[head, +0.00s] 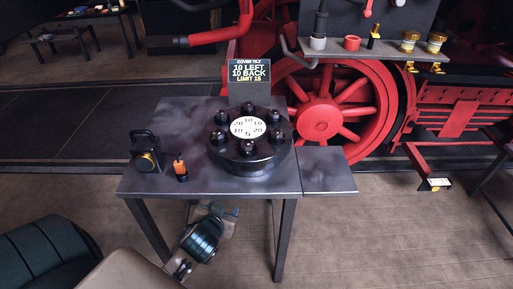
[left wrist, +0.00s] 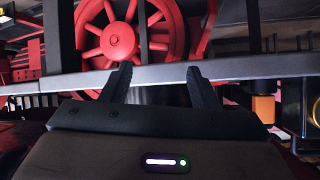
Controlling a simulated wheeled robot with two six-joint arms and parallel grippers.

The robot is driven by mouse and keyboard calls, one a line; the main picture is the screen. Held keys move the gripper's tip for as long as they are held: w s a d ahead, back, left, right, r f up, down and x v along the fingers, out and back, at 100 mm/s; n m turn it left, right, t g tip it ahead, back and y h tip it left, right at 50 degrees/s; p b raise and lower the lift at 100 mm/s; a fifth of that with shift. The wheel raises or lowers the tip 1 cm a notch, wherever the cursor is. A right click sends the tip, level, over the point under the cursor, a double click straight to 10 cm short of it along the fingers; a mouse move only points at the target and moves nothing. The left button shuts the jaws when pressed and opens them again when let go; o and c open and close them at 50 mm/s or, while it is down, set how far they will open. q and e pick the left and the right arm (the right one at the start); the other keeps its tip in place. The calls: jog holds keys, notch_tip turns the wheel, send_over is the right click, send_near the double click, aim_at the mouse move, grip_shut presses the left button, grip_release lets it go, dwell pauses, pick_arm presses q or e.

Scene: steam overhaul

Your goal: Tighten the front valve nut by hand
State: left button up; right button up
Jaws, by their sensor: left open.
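The round black valve cover (head: 275,153) sits on the dark metal table, with several black nuts around its top. The front nut (head: 248,148) is the one nearest me, below the white dial (head: 248,128). My left gripper (head: 218,212) is low in front of the table, below its top and apart from the nut. In the left wrist view its two dark fingers (left wrist: 159,75) are spread with nothing between them. A table edge crosses behind the fingers there, and the nuts do not show. My right gripper is in neither view.
A sign (head: 249,72) reading "10 LEFT, 10 BACK, LIMIT 15" stands behind the cover. A black lantern (head: 146,153) and a small orange-topped item (head: 181,169) stand at the table's left. The right side shelf (head: 328,171) is bare. A red wheel (head: 320,117) stands behind.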

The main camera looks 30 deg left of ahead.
aim_at(246, 145)
pick_arm(q)
jog(key=w+r+t, duration=0.2)
jog(key=r, duration=0.2)
jog(key=w+r+t, duration=0.2)
jog(key=w+r, duration=0.1)
jog(key=r, duration=0.2)
jog(key=w+r+t, duration=0.3)
jog(key=r, duration=0.1)
jog(key=shift+w+d+r, duration=0.15)
jog(key=shift+d+r, duration=0.05)
jog(key=shift+r, duration=0.15)
jog(key=p+x, duration=0.3)
jog(key=x, duration=0.5)
jog(key=shift+w+f, duration=0.1)
jog(key=shift+w, duration=0.15)
jog(key=shift+w+f+p, duration=0.1)
jog(key=shift+w+p, duration=0.2)
jog(key=shift+w, duration=0.25)
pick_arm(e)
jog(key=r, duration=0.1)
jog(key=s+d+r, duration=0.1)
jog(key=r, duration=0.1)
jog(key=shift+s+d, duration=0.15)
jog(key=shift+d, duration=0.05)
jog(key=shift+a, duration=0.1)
pick_arm(q)
jog(key=shift+h, duration=0.3)
jog(key=c, duration=1)
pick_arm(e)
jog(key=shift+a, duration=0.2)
